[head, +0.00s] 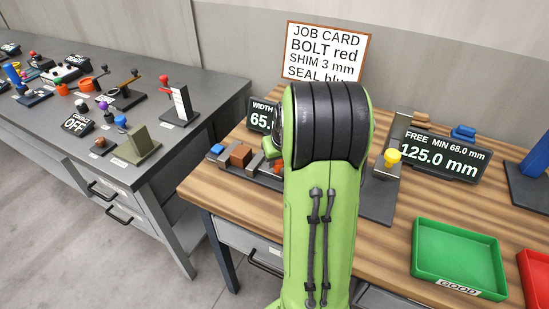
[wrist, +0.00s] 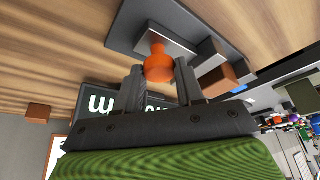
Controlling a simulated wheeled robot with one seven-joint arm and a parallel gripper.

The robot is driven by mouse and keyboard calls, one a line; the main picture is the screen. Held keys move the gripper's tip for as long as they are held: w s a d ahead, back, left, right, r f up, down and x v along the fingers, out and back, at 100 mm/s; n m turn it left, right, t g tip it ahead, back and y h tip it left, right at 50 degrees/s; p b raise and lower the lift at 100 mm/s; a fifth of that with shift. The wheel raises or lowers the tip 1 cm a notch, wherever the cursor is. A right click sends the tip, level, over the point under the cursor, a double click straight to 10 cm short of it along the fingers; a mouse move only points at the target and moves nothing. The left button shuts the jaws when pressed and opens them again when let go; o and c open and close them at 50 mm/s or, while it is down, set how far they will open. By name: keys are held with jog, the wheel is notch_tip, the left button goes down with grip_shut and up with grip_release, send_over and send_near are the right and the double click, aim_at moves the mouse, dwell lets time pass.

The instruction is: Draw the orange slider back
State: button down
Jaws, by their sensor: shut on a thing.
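The orange slider (wrist: 158,66) has a round knob and stands on a dark grey metal base in the wrist view. In the head view only a small orange bit (head: 279,166) shows beside my green arm. My gripper (wrist: 159,73) has one finger on each side of the knob and is shut on it. The base (wrist: 125,28) carries grey blocks and a brown block (wrist: 222,79); the brown block (head: 240,154) also shows in the head view. A width display (head: 262,115) behind reads "65." with the rest hidden by my arm.
A yellow-knobbed device (head: 393,157) and a display (head: 444,156) reading 125.0 mm stand to the right. A green tray (head: 460,256) and a red tray lie at the front right. The job card (head: 325,52) stands behind. A grey bench with several devices is at left.

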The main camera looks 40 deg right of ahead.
jog(key=shift+s+d, duration=0.1)
jog(key=shift+s, duration=0.1)
jog(key=c, duration=0.7)
grip_release()
jog(key=p+v, duration=0.3)
jog(key=v, duration=1.2)
jog(key=shift+s+r, duration=0.1)
jog(key=shift+r, duration=0.3)
jog(key=s+a+r+n+t+y, duration=0.1)
jog(key=s+a+n, duration=0.1)
jog(key=a, duration=0.7)
jog(key=s+a+r+n, duration=0.1)
jog(key=s+a, duration=0.1)
jog(key=a, duration=0.7)
jog(key=s+a, duration=0.2)
jog(key=s+a+f+n, duration=0.1)
jog(key=s+a, duration=0.1)
jog(key=s, duration=0.1)
jog(key=s+a+f+n+y, duration=0.1)
jog(key=s+a, duration=0.1)
jog(key=s, duration=0.1)
jog(key=shift+a+f, duration=0.25)
